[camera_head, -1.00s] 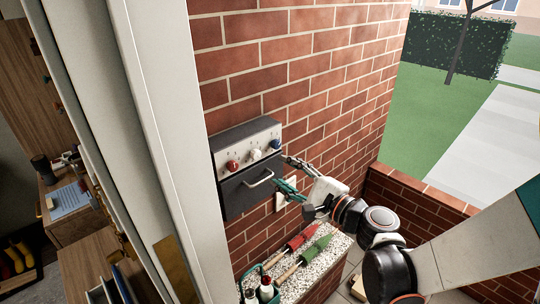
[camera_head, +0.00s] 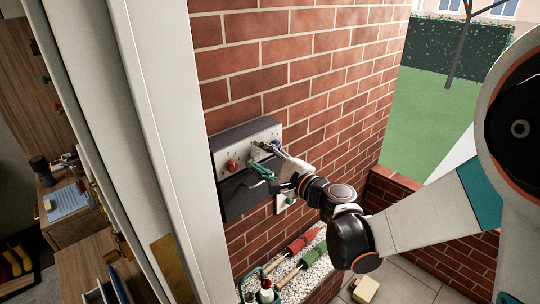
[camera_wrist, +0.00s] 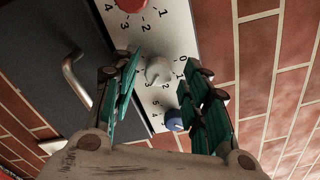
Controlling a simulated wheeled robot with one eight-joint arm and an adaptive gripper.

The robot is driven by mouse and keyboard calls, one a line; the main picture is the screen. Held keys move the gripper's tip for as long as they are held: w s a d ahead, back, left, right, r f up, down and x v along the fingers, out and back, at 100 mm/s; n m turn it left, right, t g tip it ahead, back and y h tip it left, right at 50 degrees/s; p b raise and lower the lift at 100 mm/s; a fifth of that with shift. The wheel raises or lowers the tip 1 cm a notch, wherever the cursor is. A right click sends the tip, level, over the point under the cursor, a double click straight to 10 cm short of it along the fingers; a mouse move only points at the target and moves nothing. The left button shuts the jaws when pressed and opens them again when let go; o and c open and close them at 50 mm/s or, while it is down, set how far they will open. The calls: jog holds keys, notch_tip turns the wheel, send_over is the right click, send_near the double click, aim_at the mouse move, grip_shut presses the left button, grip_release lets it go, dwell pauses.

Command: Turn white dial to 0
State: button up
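The white dial (camera_wrist: 159,71) sits on the pale control panel (camera_wrist: 172,30) in the wrist view, between the red dial and the blue dial. My gripper (camera_wrist: 163,78) has its teal fingers spread, one on each side of the white dial, with visible gaps and nothing held. Printed numbers surround the dials; I cannot clearly tell which number the white dial points at. In the head view my gripper (camera_head: 260,157) is in front of the panel (camera_head: 247,149) and hides the white dial.
The red dial (camera_wrist: 132,3) and blue dial (camera_wrist: 174,121) flank the white one; the blue one is close to the right finger. A bar handle (camera_wrist: 76,85) sticks out of the dark box door. Garden tools (camera_head: 303,255) lie on a speckled ledge below. A brick wall surrounds the box.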

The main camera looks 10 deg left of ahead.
grip_shut()
jog(key=shift+n, duration=0.3)
jog(key=n+b, duration=0.1)
jog(key=n, duration=0.5)
jog(key=shift+w, duration=0.1)
jog(key=n, duration=0.6)
jog(key=shift+n, duration=0.4)
jog(key=n, duration=0.3)
jog(key=shift+n+b, duration=0.3)
jog(key=shift+b, duration=0.05)
jog(key=n, duration=0.3)
jog(key=shift+n, duration=0.3)
jog(key=n, duration=0.6)
jog(key=shift+d, duration=0.1)
jog(key=shift+n, duration=0.3)
